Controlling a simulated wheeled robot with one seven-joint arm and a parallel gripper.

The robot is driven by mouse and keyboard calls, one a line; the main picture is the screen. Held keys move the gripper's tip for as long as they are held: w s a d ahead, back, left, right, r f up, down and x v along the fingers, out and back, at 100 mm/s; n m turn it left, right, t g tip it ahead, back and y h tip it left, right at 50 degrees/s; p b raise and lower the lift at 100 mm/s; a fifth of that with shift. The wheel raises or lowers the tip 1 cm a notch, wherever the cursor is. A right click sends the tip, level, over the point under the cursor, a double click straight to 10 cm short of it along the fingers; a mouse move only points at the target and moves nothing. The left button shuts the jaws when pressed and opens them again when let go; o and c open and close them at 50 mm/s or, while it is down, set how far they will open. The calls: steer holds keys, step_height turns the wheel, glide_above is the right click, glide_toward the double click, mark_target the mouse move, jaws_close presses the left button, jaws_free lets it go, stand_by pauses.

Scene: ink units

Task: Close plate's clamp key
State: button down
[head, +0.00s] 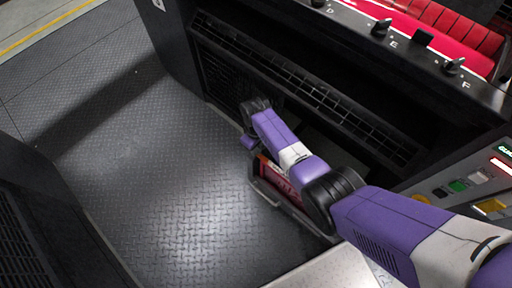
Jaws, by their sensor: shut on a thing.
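My purple and white arm reaches from the lower right down toward the dark front of the machine (300,75). Its far end bends at a black joint beside the grille, with a small purple link below. My gripper's fingers do not show; the arm and the machine's shadow hide that area. I cannot make out the plate or its clamp key. Black knobs stand on the top ledge near the letters D, E (381,27) and F (453,66), but nothing marks any of them as the clamp key.
A low tray (268,196) with a red item (276,178) lies under my arm. Red rollers (460,25) sit behind the top ledge. A panel with coloured buttons (458,186) is at right. The tread-plate floor (165,170) is clear at left; a dark unit (40,225) borders it.

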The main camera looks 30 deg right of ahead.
steer(key=c, duration=1.4)
jaws_free()
steer(key=shift+o, duration=0.2)
step_height(320, 180, up, 8)
steer(key=shift+f+p, duration=0.1)
steer(key=shift+p, duration=1.15)
